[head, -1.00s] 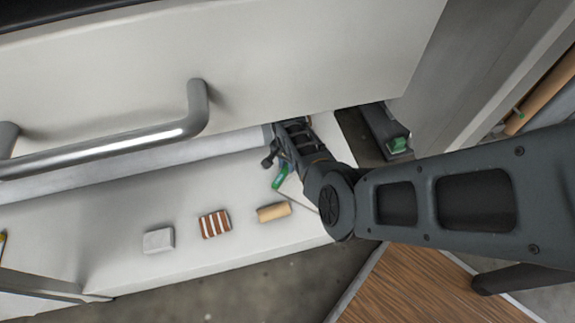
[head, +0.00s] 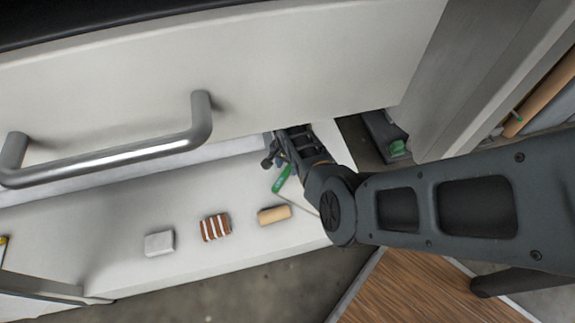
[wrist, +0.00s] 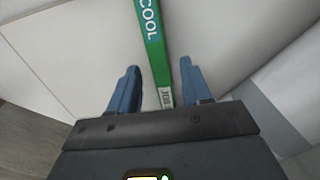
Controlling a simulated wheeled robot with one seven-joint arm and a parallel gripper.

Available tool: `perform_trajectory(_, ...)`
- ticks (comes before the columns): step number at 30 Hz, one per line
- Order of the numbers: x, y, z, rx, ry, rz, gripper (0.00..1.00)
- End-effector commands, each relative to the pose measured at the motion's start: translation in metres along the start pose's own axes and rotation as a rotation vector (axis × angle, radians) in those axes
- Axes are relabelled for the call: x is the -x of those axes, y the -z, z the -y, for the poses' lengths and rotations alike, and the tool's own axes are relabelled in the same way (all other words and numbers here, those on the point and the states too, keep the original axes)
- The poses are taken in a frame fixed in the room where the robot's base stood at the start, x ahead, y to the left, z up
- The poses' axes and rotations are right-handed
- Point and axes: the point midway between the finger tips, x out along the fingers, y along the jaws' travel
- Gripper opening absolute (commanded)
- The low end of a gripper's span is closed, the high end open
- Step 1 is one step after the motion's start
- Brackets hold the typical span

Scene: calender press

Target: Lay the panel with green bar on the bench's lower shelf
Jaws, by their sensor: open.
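The panel with green bar is a pale flat panel (head: 293,192) with a green strip (head: 283,178) along one edge. In the head view it is on the white lower shelf (head: 110,215) of the bench, partly hidden by my arm. My gripper (head: 275,162) is open, at the end of the green strip under the bench's upper body. In the wrist view the green bar (wrist: 152,45), lettered "COOL", runs between my two open blue fingers (wrist: 159,70). Both fingers look apart from the bar. Whether the panel lies fully flat is hard to tell.
A tan block (head: 274,215), a brown-and-white striped block (head: 215,227) and a white block (head: 159,243) sit along the shelf's front. A drawer handle (head: 120,150) juts out above. A dark box with a green part (head: 385,135) stands beyond the shelf's right end.

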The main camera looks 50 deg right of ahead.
Motion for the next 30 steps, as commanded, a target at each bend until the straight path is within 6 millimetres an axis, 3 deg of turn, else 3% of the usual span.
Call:
perform_trajectory(1, 0.016, 0.0, 0.0, 0.002, 0.0, -0.002, 0.48)
perform_trajectory(6, 0.053, 0.0, 0.0, 0.002, 0.001, -0.003, 0.48)
perform_trajectory(15, 0.099, 0.0, 0.0, 0.0, 0.0, -0.002, 0.48)
perform_trajectory(26, 0.107, 0.0, 0.0, 0.0, -0.001, 0.0, 0.48)
perform_trajectory(30, 0.103, 0.008, -0.013, 0.02, 0.007, -0.037, 0.48)
